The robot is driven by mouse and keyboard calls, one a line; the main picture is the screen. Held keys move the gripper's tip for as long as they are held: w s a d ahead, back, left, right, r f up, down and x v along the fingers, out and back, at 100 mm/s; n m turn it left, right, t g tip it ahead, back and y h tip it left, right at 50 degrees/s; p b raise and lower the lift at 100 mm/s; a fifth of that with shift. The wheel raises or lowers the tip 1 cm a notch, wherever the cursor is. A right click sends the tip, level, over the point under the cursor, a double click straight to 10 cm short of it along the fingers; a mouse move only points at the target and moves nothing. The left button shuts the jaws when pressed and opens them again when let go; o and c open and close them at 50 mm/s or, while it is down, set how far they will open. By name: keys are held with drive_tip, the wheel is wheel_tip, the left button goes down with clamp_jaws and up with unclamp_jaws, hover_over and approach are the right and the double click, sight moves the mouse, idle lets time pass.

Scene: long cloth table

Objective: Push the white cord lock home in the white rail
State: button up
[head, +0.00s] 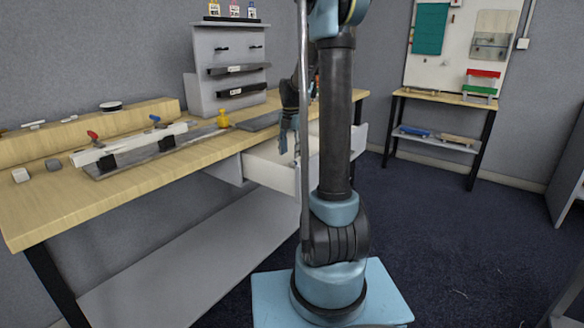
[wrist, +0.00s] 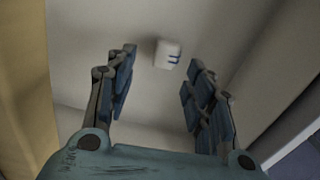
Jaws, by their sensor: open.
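A small white block with blue marks (wrist: 167,54), which looks like the cord lock, lies on the floor of the open drawer in the wrist view. My gripper (wrist: 162,72) is open and empty above it, with a finger to each side; the block shows near the tips and is not gripped. In the head view my gripper (head: 290,143) points down into the drawer (head: 270,168), and the block is hidden there. The white rail (head: 130,147) lies on the table at left, with a red-handled clamp (head: 93,137) and a blue-handled clamp (head: 156,121) at it.
The drawer walls stand close around my gripper. On the table are a white block (head: 20,175), a grey block (head: 53,165), a yellow piece (head: 222,120) and a wooden ledge (head: 100,124). A grey rack (head: 210,80) stands behind. A shelf table (head: 440,97) is at right.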

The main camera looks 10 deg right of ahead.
sight(292, 162)
drive_tip(key=f, duration=0.4)
drive_tip(key=shift+s+d+f, duration=0.1)
drive_tip(key=shift+d+f, duration=0.2)
drive_tip(key=shift+f, duration=0.1)
drive_tip(key=c, duration=1.1)
